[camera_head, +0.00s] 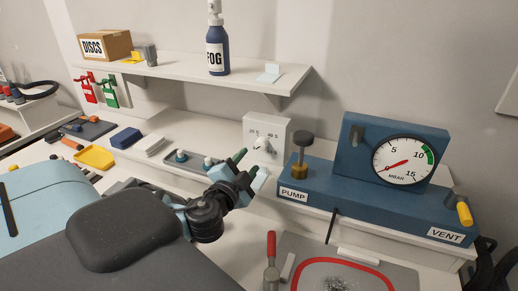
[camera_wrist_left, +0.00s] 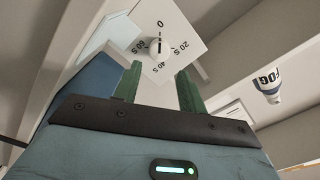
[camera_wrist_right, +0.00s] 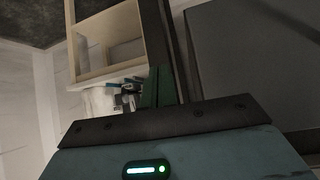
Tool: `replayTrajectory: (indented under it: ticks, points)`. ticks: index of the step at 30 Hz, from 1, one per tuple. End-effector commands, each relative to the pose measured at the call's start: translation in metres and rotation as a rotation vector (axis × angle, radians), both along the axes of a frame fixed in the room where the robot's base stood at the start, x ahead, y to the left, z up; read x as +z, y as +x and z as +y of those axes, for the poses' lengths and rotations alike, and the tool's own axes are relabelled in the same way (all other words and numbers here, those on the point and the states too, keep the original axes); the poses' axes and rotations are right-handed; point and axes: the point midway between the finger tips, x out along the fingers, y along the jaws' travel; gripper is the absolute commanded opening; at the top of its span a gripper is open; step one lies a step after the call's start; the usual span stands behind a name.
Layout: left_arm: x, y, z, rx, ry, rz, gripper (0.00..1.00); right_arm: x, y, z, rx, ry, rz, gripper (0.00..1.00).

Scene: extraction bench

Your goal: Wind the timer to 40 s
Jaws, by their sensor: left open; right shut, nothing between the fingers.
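The timer (camera_head: 278,128) is a white box with a round white knob, standing on the bench against the wall. In the left wrist view the timer's dial face (camera_wrist_left: 185,32) shows marks 0, 20 S, 40 S and 60 S. The knob (camera_wrist_left: 158,46) has a dark line that appears to point at 0. My left gripper (camera_head: 250,163) is open just in front of the timer. In the left wrist view its green fingers (camera_wrist_left: 160,82) stand apart below the knob, with nothing between them. My right gripper (camera_wrist_right: 157,87) is shut and empty, away from the timer.
A blue pump unit (camera_head: 325,190) with a gauge (camera_head: 405,160) stands right of the timer. A grey tray (camera_head: 182,166) with small items lies to the left. A shelf (camera_head: 190,72) above holds a FOG bottle (camera_head: 217,50). A wooden frame (camera_wrist_right: 110,40) shows near my right gripper.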

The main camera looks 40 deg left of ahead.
Motion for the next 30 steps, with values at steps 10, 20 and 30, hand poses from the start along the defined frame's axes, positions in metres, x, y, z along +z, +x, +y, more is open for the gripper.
replayTrajectory:
  ticks: [10, 20, 30]
  points:
    - [0.001, 0.041, 0.013, 0.002, -0.002, -0.003, 0.41, -0.001, 0.0, 0.0, -0.001, 0.0, 0.002, 0.0]
    - [0.001, 0.068, 0.022, 0.001, -0.003, -0.001, 0.41, 0.003, 0.003, 0.0, 0.001, -0.001, -0.007, 0.0]
    - [0.0, 0.07, 0.022, 0.001, -0.003, 0.0, 0.41, 0.003, 0.002, -0.001, 0.001, -0.001, -0.006, 0.0]
